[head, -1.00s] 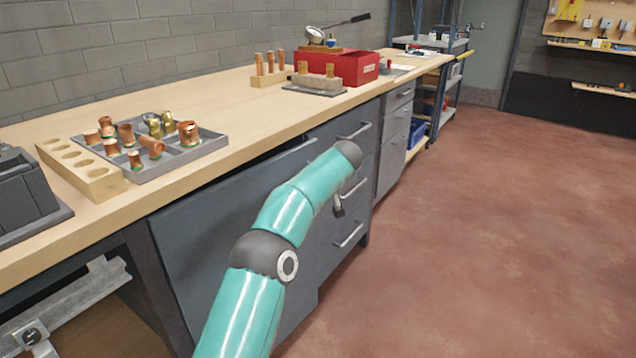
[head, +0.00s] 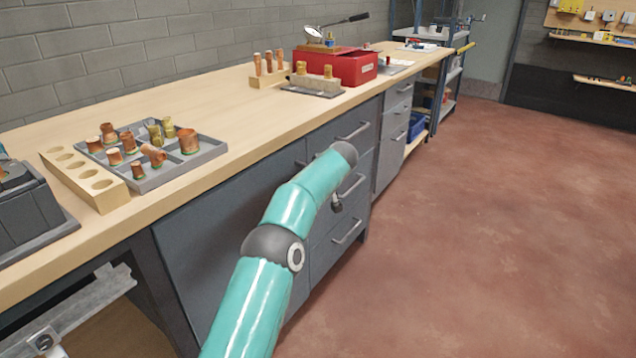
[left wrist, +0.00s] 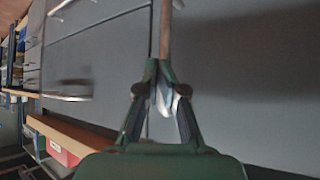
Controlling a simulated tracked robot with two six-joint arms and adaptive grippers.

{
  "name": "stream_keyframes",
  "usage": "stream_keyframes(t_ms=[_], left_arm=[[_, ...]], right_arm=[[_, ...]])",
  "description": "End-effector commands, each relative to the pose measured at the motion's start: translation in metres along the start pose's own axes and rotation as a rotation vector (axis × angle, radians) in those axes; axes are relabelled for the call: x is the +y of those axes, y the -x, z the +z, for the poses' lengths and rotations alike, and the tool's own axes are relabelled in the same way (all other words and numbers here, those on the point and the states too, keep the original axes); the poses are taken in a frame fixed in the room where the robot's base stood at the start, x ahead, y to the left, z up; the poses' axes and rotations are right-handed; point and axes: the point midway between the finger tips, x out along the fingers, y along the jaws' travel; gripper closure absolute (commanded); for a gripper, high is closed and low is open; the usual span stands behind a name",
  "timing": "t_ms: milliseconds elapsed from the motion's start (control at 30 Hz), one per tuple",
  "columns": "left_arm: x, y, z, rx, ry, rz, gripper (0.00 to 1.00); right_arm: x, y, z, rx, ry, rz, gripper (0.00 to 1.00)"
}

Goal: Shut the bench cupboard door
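The bench cupboard door (head: 215,235) is a dark grey panel under the worktop, left of the drawers. In the head view it stands nearly in line with the drawer fronts. I cannot tell whether it is fully shut. Whether the tips touch the door is unclear. My right gripper is not in view.
Drawers with bar handles (head: 350,186) stand right of the door. The wooden worktop (head: 210,90) carries a grey tray (head: 200,160) of copper fittings, a wooden holed block (head: 85,180) and a red box (head: 345,68). The red floor (head: 480,230) to the right is clear.

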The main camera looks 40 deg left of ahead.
Motion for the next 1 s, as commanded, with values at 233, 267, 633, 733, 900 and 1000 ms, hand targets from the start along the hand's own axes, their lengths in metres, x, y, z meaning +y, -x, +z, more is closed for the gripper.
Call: stream_keyframes(t_ms=[233, 267, 633, 733, 900, 1000], left_arm=[[-0.005, 0.006, 0.005, 0.018, 0.006, -0.009, 1.00], [-0.003, 0.008, 0.009, 0.017, 0.005, -0.007, 1.00], [0.011, 0.083, 0.026, 0.005, -0.008, 0.010, 1.00], [0.012, 0.103, 0.028, 0.004, -0.010, 0.011, 1.00], [0.013, 0.124, 0.029, 0.002, -0.011, 0.010, 1.00], [0.013, 0.130, 0.030, 0.002, -0.010, 0.009, 1.00]], right_arm=[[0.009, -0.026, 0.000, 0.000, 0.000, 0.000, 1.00], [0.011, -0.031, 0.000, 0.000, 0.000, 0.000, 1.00], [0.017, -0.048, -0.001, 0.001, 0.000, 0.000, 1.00], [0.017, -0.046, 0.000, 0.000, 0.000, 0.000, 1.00], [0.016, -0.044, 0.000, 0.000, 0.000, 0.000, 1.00], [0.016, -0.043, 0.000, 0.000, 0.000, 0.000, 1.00]])
